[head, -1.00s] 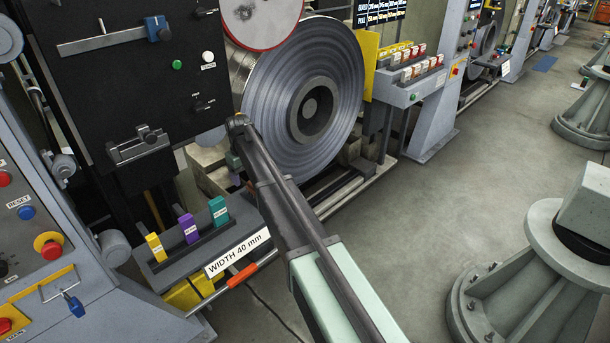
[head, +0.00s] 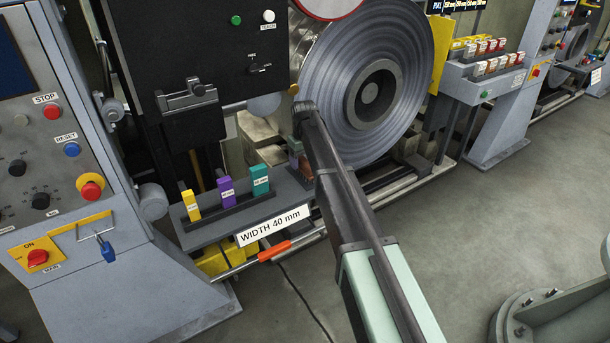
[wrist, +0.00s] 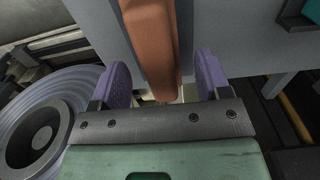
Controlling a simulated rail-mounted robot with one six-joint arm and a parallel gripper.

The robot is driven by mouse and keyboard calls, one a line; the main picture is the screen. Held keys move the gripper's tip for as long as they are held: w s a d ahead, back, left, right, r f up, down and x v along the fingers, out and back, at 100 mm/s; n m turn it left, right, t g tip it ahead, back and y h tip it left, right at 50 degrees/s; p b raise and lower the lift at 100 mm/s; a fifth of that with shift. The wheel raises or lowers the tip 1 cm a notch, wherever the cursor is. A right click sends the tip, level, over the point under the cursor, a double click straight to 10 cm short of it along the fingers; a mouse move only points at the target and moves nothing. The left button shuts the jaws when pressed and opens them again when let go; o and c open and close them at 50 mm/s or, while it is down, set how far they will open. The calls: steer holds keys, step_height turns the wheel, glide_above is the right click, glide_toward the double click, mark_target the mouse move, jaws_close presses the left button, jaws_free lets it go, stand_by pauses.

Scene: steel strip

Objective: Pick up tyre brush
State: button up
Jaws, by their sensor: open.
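My gripper (wrist: 163,80) is open in the wrist view, with one purple-padded finger on each side of a long brown-orange piece (wrist: 150,38). This piece seems to be the tyre brush. It lies between the fingers with a gap on both sides, and no grip on it shows. In the head view a small brown part (head: 306,169) shows beside the end of my arm, at the right end of the grey shelf. My arm hides most of the gripper there.
The grey shelf (head: 212,232) holds yellow, purple and teal labelled blocks (head: 226,190). A large steel coil (head: 400,50) stands close behind my arm. An orange-handled bar (head: 273,250) sticks out below the shelf.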

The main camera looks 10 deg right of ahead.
mark_target(304, 160)
step_height(304, 160, down, 3)
steer(key=shift+f+b, duration=0.2)
steer(key=shift+b, duration=0.7)
steer(key=shift+r, duration=0.25)
steer(key=c, duration=1.1)
steer(key=shift+o, duration=0.2)
steer(key=shift+r+p, duration=0.1)
steer(key=shift+p, duration=0.25)
step_height(304, 160, up, 20)
steer(key=p, duration=2)
